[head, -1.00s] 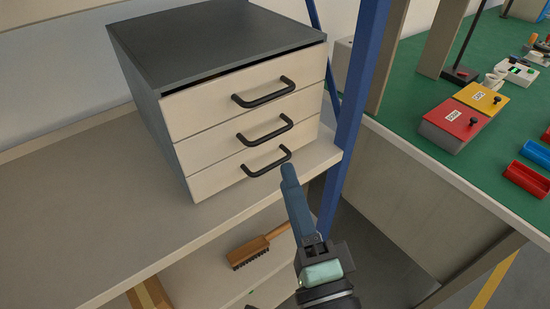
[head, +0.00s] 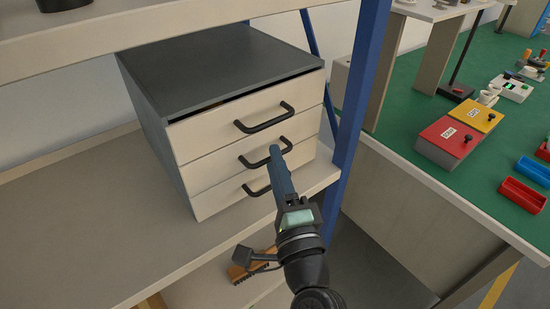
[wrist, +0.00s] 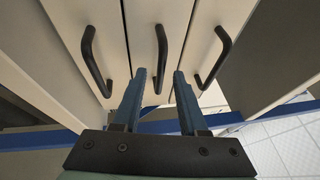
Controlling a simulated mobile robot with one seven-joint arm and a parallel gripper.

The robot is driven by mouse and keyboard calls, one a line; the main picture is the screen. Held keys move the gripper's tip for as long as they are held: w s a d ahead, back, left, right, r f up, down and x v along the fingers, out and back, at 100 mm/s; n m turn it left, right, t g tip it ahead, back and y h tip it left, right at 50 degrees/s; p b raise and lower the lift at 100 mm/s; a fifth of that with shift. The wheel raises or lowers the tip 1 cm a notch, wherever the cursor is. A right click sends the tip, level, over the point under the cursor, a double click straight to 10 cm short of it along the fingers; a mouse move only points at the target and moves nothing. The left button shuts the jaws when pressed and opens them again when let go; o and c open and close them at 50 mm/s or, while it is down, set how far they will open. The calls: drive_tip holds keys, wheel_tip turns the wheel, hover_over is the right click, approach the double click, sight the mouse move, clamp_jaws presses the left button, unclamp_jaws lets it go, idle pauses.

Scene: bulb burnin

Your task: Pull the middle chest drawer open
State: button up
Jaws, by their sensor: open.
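The grey chest (head: 215,62) stands on a shelf and has three pale drawers with black bar handles. The middle drawer (head: 215,163) looks closed, level with the lower drawer front. Its handle (head: 250,162) is partly hidden by my gripper (head: 275,150) in the head view. In the wrist view, my gripper (wrist: 160,74) is open, with one blue finger on each side of the middle handle (wrist: 160,50). Neither finger clearly touches the handle. I cannot tell how deep it sits between them.
The top handle (head: 265,118) and bottom handle (head: 256,190) are close by. A blue shelf post (head: 357,100) stands right of the chest. A brush (head: 240,270) lies below. The green bench (head: 420,120) holds red and yellow boxes. The shelf left of the chest is bare.

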drive_tip(key=shift+w+a, duration=0.1)
drive_tip(key=shift+w, duration=0.3)
drive_tip(key=shift+c, duration=0.2)
clamp_jaws()
idle(1.1)
